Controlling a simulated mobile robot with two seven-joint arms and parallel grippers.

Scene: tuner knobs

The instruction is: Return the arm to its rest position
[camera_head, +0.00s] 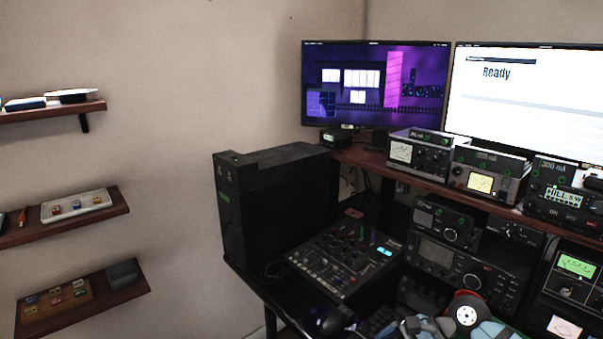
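Blue-grey rounded parts with a dark round disc that has a pale centre show at the bottom edge, right of the middle, and look like part of my arm. I cannot tell which arm it is. No gripper fingers can be made out, and the lower part is cut off by the frame. The large radio (464,268) with knobs stands behind these parts on the desk, partly covered by them. A smaller radio unit (443,223) sits on top of it.
A mixer (345,258) lies on the desk beside a black computer tower (272,200). A mouse (336,320) is near the front. Wall shelves (70,222) are at left; the space between is open.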

